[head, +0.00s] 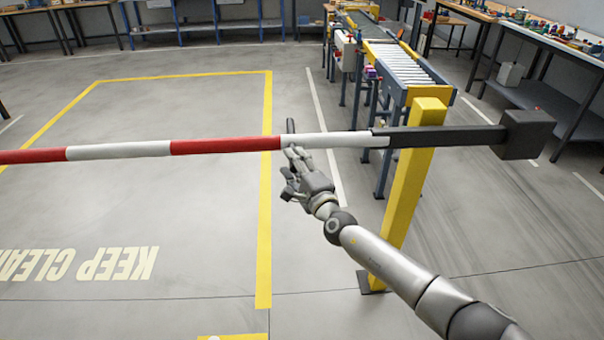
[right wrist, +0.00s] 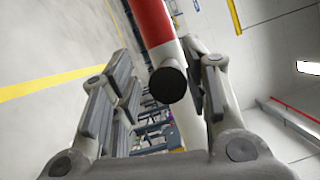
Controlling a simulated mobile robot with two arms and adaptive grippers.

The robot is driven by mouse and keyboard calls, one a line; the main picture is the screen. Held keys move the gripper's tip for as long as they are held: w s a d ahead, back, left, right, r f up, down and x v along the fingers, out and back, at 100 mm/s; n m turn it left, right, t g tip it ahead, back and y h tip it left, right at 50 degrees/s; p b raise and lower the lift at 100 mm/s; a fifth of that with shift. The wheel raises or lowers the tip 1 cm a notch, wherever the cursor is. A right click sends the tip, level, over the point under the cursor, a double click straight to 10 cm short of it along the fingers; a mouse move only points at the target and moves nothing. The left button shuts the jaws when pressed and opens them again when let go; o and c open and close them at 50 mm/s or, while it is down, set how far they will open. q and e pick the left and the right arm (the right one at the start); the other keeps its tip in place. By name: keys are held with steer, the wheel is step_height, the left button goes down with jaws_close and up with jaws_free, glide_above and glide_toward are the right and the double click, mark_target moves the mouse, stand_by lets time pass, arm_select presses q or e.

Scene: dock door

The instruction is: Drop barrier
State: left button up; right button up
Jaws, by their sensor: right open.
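The barrier is a red-and-white striped boom (head: 120,150) that lies level across the head view. It is carried by a yellow post (head: 410,190) and has a black counterweight (head: 527,134) at its right end. A dark handle (head: 290,126) sticks up at a red-white border of the boom. My right gripper (head: 291,172) is open at the near side of the boom, by the handle. In the right wrist view, the boom (right wrist: 152,22) and a round black handle end (right wrist: 168,84) show between the spread fingers. I cannot tell if they touch. My left gripper is not in view.
Yellow floor lines (head: 265,200) and "KEEP CLEAR" lettering (head: 80,264) mark open floor under the boom. A roller conveyor (head: 397,62) stands behind the post. Workbenches (head: 550,45) line the right side and back. The floor left of the post is free.

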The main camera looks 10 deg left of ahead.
steer(key=v, duration=1.2)
steer(key=shift+d+f, duration=0.1)
stand_by(0.4)
